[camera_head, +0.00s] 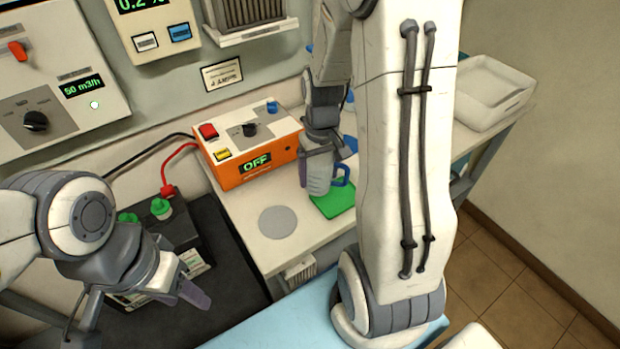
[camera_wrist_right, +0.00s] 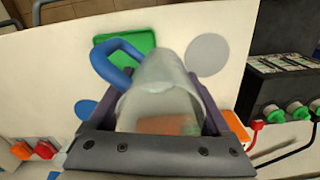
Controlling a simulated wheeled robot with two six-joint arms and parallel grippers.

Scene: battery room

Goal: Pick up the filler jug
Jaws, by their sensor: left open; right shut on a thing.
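The filler jug (camera_head: 319,180) is translucent with a blue handle and stands roughly upright at the green mat (camera_head: 340,204) on the bench. My right gripper (camera_head: 318,158) reaches down from above and is shut on the jug's body. In the right wrist view the jug (camera_wrist_right: 160,75) sits between the fingers of my right gripper (camera_wrist_right: 158,98), its blue handle to the left, overlapping part of the green mat (camera_wrist_right: 104,44). I cannot tell whether its base touches the mat. My left gripper (camera_head: 146,300) is open and empty at the lower left, above the dark battery area.
An orange charger box (camera_head: 262,150) reading OFF stands just left of the jug. A grey disc (camera_head: 277,222) lies on the bench. Black batteries with green caps (camera_head: 160,208) are at left. A white tray (camera_head: 487,92) is at the far right.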

